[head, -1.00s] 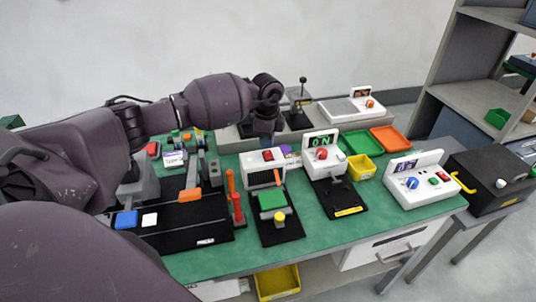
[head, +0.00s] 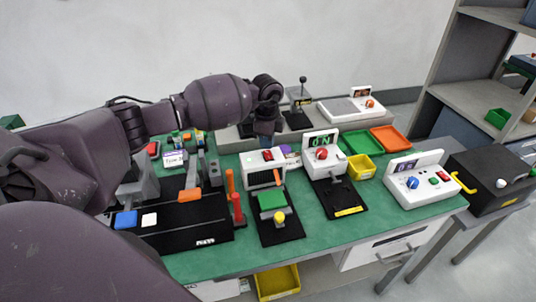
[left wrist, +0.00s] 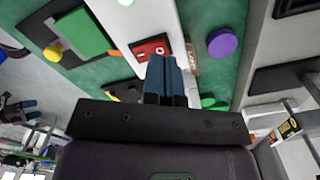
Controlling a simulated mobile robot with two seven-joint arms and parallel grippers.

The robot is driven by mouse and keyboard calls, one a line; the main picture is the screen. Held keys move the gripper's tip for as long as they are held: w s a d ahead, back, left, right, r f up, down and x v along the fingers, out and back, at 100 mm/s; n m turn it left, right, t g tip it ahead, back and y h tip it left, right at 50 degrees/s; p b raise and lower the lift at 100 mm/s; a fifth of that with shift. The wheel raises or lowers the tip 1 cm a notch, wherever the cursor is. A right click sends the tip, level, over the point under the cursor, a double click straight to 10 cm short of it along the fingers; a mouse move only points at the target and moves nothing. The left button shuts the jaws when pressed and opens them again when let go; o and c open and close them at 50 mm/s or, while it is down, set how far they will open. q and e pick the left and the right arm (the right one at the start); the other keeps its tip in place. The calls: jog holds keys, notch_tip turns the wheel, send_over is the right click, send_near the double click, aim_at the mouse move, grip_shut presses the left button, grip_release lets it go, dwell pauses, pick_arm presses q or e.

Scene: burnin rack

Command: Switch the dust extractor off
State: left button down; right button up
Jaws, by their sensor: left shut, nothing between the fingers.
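A white box (head: 254,180) with a dark slotted front carries a red rocker switch (head: 267,155) on top. I take it for the dust extractor; no name on it is legible. The rocker also shows in the left wrist view (left wrist: 152,48), with white marks on it; which side is pressed is unclear. My left gripper (head: 267,140) is over the back of this box, its blue fingers pointing down. In the left wrist view the shut, empty fingers (left wrist: 165,62) are right beside the rocker and overlap its edge; I cannot tell whether they touch it. My right gripper is not in view.
A green block (head: 272,200) and a yellow knob (head: 279,218) stand in front of the box. A white unit with a red knob (head: 321,154) and a lit ON display stands to its right. A purple cylinder (left wrist: 222,42) is close to the fingers.

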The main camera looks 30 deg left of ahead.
aim_at(268, 155)
pick_arm(q)
jog(key=shift+f, duration=0.2)
jog(key=shift+f, duration=0.4)
dwell(0.4)
jog(key=shift+f, duration=0.1)
jog(key=shift+f+b, duration=0.25)
jog(key=shift+b, duration=0.05)
jog(key=shift+f, duration=0.25)
dwell(0.3)
